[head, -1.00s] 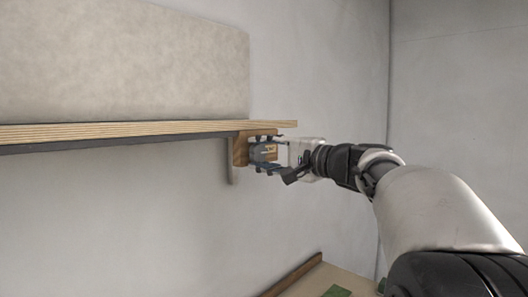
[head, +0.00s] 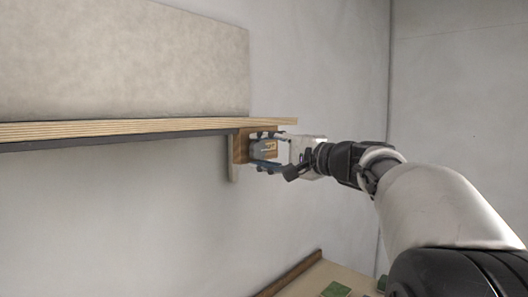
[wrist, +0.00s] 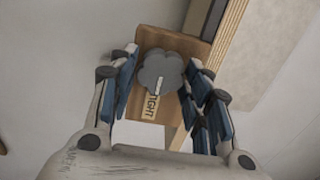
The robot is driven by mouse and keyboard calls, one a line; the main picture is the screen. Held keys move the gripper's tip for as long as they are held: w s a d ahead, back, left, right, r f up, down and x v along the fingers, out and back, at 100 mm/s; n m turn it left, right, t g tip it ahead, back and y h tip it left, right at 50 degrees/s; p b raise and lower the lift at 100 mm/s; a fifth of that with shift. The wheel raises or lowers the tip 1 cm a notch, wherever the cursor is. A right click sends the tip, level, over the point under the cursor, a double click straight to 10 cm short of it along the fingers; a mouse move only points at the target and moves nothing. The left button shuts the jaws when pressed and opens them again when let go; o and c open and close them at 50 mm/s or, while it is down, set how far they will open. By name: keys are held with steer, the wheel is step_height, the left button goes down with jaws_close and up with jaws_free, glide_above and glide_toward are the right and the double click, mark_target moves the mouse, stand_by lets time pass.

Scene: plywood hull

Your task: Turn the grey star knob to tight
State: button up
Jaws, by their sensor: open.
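The grey star knob (wrist: 160,72) sits on a wooden block (wrist: 190,48) in the wrist view, with a pale line on its face. A label reading "TIGHT" (wrist: 151,107) lies on the block just below the knob. My gripper (wrist: 166,78) is open, with its blue-padded fingers on the left and right of the knob. Whether a pad touches the knob I cannot tell. In the head view my gripper (head: 268,151) reaches the block (head: 240,148) under the shelf end, and the knob is mostly hidden between the fingers.
The plywood shelf (head: 120,130) runs just above my gripper, with a dark strip along its underside. A beige panel (head: 120,60) stands above it. Below, a wooden-edged surface (head: 300,285) with green patches shows at the bottom. The wall to the right is bare.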

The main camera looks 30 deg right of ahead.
steer(key=v, duration=1.1)
steer(key=shift+s, duration=0.4)
steer(key=shift+d+r, duration=0.1)
